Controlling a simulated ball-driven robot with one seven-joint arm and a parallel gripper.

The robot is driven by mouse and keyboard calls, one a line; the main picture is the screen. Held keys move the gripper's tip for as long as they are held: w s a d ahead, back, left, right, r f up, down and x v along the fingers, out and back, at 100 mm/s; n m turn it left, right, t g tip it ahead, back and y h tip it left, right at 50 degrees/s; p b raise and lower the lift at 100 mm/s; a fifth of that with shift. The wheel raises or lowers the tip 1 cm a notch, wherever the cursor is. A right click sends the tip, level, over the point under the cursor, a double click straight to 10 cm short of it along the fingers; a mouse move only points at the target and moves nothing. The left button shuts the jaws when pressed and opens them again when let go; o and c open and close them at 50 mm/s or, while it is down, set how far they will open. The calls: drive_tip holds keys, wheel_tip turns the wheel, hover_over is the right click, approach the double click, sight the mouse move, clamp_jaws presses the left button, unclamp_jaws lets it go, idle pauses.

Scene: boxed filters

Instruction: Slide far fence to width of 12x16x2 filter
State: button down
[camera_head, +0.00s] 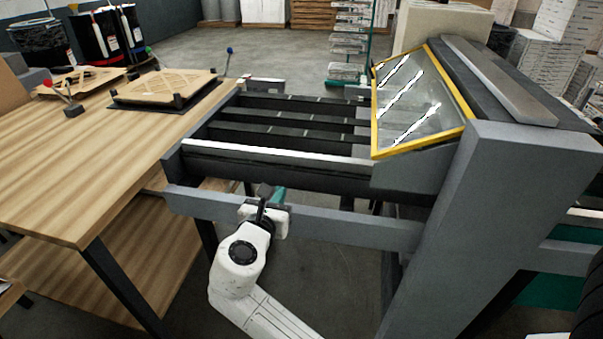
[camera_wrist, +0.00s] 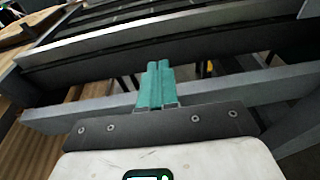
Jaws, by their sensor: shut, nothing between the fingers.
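The machine's open bed has a near fence (camera_head: 280,155) with a bright top edge. Several dark bars cross the bed behind it. A dark bar at the back (camera_head: 300,103) may be the far fence, but I cannot tell surely. A tan-framed filter (camera_head: 165,86) lies on a black holder on the wooden table; its size is unreadable. My gripper (camera_head: 272,195) is at the grey front frame bar, outside the near fence. In the wrist view its teal fingers (camera_wrist: 156,84) are together and empty, in front of the bar. The near fence also shows there (camera_wrist: 160,32).
The grey front bar (camera_head: 340,227) runs across before the bed. A yellow-edged clear guard (camera_head: 420,105) and a grey housing (camera_head: 485,190) stand at the right. The wooden table (camera_head: 60,190) is at the left, with red- and blue-knobbed levers.

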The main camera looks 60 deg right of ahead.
drive_tip(key=y, duration=0.1)
approach(315, 165)
drive_tip(key=x, duration=0.6)
drive_tip(key=shift+d+p, duration=0.2)
drive_tip(key=shift+p, duration=0.2)
